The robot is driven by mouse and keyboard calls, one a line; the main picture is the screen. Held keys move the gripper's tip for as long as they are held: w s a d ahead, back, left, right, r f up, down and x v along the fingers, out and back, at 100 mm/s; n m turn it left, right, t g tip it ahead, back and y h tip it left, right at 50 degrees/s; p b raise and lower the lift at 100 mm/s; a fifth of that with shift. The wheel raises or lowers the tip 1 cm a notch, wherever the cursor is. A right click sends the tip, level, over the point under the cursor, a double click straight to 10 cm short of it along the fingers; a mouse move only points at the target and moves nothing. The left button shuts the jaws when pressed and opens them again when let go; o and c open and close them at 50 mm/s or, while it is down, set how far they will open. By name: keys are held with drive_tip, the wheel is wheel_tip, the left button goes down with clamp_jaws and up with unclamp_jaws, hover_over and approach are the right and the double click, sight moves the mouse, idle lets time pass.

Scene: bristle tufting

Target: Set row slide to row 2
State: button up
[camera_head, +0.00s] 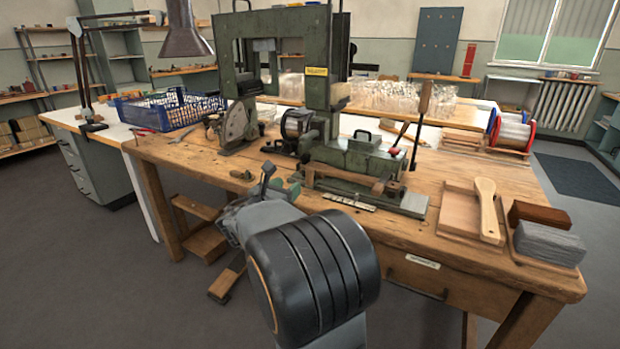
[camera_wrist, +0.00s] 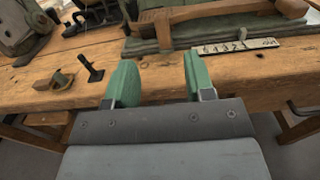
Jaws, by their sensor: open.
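The green tufting machine (camera_head: 360,158) stands on the wooden bench, with a low green bed at its foot. A pale numbered strip (camera_head: 347,203) lies along the bed's front edge. It also shows in the wrist view (camera_wrist: 236,46), but I cannot read which row is set. A wooden bar (camera_wrist: 225,16) lies across the bed behind the strip. I cannot tell for sure which part is the row slide. My gripper (camera_wrist: 160,78) has two green fingers, apart and with nothing between them. It is at the bench's front edge, left of the strip, and also shows in the head view (camera_head: 284,190).
A small black lever (camera_wrist: 88,62) and a small wooden piece with a metal part (camera_wrist: 54,80) are on the bench left of my gripper. A wooden tray with a brush handle (camera_head: 487,212) and two blocks (camera_head: 548,243) are at the right. A blue crate (camera_head: 170,108) stands behind left.

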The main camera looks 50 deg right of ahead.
sight(307, 170)
drive_tip(key=b+x, duration=0.1)
drive_tip(key=x, duration=1.1)
drive_tip(key=shift+d+b, duration=0.4)
drive_tip(key=shift+r, duration=0.1)
drive_tip(key=shift+c, duration=0.5)
clamp_jaws()
drive_tip(key=shift+w, duration=0.1)
